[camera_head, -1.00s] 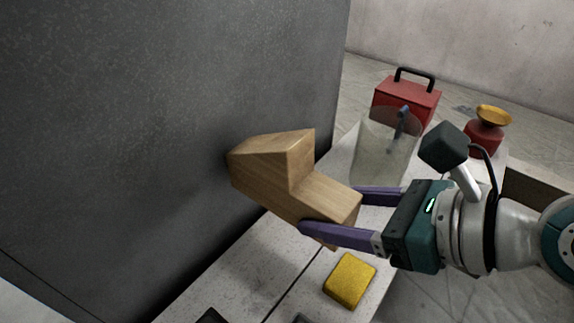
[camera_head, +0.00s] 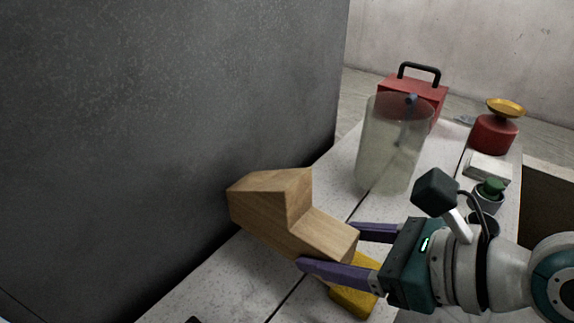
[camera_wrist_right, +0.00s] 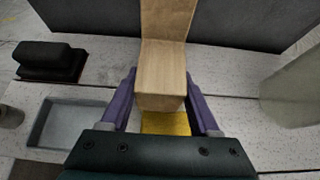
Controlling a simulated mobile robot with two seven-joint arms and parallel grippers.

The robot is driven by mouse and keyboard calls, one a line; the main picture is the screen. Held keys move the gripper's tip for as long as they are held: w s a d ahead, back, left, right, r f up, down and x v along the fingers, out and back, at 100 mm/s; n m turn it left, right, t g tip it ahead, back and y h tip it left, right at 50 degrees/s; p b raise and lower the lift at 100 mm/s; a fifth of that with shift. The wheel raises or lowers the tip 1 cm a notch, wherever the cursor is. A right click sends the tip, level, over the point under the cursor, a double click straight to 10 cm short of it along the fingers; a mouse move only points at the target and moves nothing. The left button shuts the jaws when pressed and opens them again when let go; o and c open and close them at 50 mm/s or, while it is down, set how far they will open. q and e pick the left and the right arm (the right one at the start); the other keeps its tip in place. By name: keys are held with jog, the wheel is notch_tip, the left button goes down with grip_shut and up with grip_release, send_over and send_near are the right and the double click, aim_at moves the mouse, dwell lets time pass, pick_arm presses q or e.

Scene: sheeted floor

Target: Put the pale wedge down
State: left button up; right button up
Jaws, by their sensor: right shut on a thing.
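The pale wedge (camera_head: 272,208) is a light wooden block with a raised sloped end and a lower flat step. My right gripper (camera_head: 338,250) comes in from the right and is shut on the wedge's lower end with its purple fingers. In the right wrist view the wedge (camera_wrist_right: 163,70) sits between the two fingers of the gripper (camera_wrist_right: 160,100), its raised end pointing away. The wedge appears held above the speckled white worktop (camera_head: 215,290), close to the dark grey wall. My left gripper is not in view.
A yellow block (camera_head: 355,297) lies below the fingers. A clear cylinder (camera_head: 388,150), red toolbox (camera_head: 425,92) and red scale with a gold pan (camera_head: 494,130) stand farther back. The wrist view shows a grey tray (camera_wrist_right: 72,124) and a black object (camera_wrist_right: 50,60) at left.

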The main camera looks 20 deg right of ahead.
jog(key=shift+f, duration=0.4)
jog(key=o, duration=1.4)
jog(key=shift+f, duration=0.1)
